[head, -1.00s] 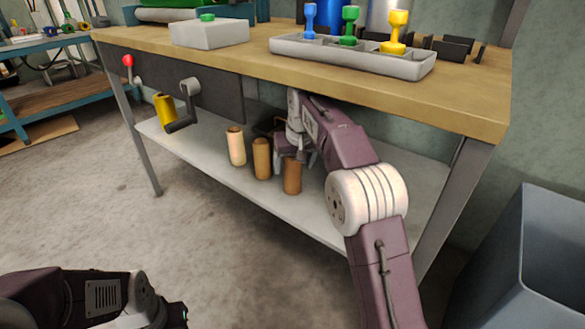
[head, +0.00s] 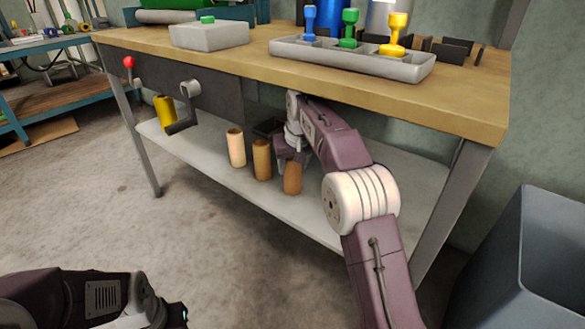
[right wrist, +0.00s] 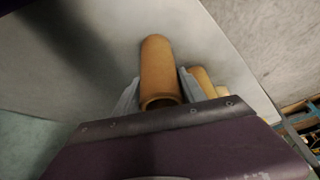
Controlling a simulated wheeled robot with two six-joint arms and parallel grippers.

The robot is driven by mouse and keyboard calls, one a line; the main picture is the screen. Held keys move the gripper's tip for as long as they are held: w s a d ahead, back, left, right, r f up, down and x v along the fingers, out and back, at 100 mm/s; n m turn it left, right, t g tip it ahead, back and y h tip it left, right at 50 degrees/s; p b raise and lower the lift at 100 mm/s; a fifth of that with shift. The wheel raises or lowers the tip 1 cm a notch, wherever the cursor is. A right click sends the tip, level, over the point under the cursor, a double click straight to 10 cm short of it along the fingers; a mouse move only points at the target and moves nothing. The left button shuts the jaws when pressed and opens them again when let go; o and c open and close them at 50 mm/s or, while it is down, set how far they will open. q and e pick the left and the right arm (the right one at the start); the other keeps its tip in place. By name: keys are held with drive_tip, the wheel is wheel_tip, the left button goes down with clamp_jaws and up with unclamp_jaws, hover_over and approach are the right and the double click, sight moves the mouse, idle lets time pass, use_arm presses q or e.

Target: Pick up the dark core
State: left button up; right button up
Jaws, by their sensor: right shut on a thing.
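The dark core (head: 292,180), a brown hollow cylinder, stands upright on the grey lower shelf, the rightmost of three cores in the head view. My right gripper (head: 292,161) reaches in under the bench top and is shut on the upper part of this core. In the right wrist view the core (right wrist: 159,68) lies between the two grey fingers, its open end toward the palm. My left gripper (head: 177,314) is only partly in view at the bottom left, its fingers out of sight.
A medium-brown core (head: 261,161) and a pale core (head: 236,148) stand close to the left of the dark one. A black object (head: 267,127) sits behind them. The bench top (head: 330,82) hangs over the shelf (head: 215,172). A grey bin (head: 540,260) stands at right.

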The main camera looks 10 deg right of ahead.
drive_tip(key=shift+r+p, duration=0.55)
drive_tip(key=shift+r, duration=0.2)
drive_tip(key=s+a+b, duration=0.5)
drive_tip(key=s+a, duration=0.6)
drive_tip(key=a, duration=0.3)
drive_tip(key=shift+a, duration=0.15)
